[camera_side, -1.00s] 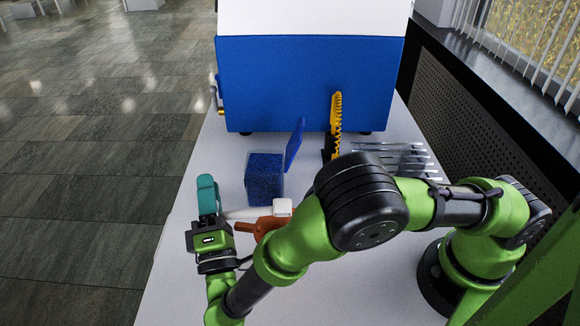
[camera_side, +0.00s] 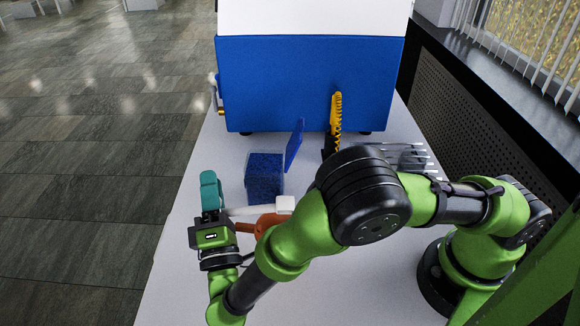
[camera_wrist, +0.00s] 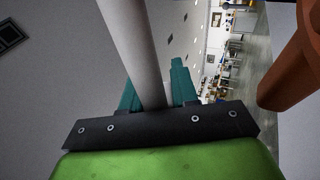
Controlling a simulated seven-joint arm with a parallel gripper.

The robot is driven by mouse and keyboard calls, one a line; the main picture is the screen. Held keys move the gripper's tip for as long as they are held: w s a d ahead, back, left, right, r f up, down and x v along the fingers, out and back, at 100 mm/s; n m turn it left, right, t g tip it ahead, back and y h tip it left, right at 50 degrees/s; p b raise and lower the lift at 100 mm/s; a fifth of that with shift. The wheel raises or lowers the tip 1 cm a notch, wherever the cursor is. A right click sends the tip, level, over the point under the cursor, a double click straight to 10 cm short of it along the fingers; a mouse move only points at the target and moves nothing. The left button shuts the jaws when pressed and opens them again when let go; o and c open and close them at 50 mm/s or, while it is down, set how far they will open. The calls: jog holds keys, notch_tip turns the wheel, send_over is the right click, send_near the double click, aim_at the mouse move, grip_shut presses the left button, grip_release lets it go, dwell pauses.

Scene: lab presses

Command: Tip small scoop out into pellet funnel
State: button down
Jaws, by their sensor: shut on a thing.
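My gripper (camera_side: 210,190), with teal fingers, is shut on the white handle of the small scoop (camera_side: 285,205). The scoop sticks out to the right, and its boxy white head is above or beside the orange pellet funnel (camera_side: 264,223). I cannot tell how far the head is tilted or whether it holds anything. My arm hides much of the funnel in the side view. In the wrist view the scoop handle (camera_wrist: 133,50) passes between the teal fingers (camera_wrist: 160,88), and part of the funnel (camera_wrist: 295,65) shows at the right, apart from the fingers.
A blue box with dark blue granular contents (camera_side: 264,178) and a raised lid (camera_side: 294,145) stands behind the scoop. A blue and white machine (camera_side: 310,85) fills the back. A yellow toothed part (camera_side: 337,120) and a metal rack (camera_side: 405,155) stand to the right.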

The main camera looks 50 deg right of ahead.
notch_tip(320, 180, up, 5)
jog(key=m+g+y, duration=0.1)
jog(key=g+y, duration=0.3)
jog(key=g, duration=0.2)
jog(key=m+g+y, duration=0.1)
jog(key=g+y, duration=0.4)
jog(key=g, duration=0.1)
jog(key=m+g+y, duration=0.1)
jog(key=g+y, duration=0.4)
jog(key=g, duration=0.1)
jog(key=shift+a+m, duration=0.1)
jog(key=shift+m, duration=0.3)
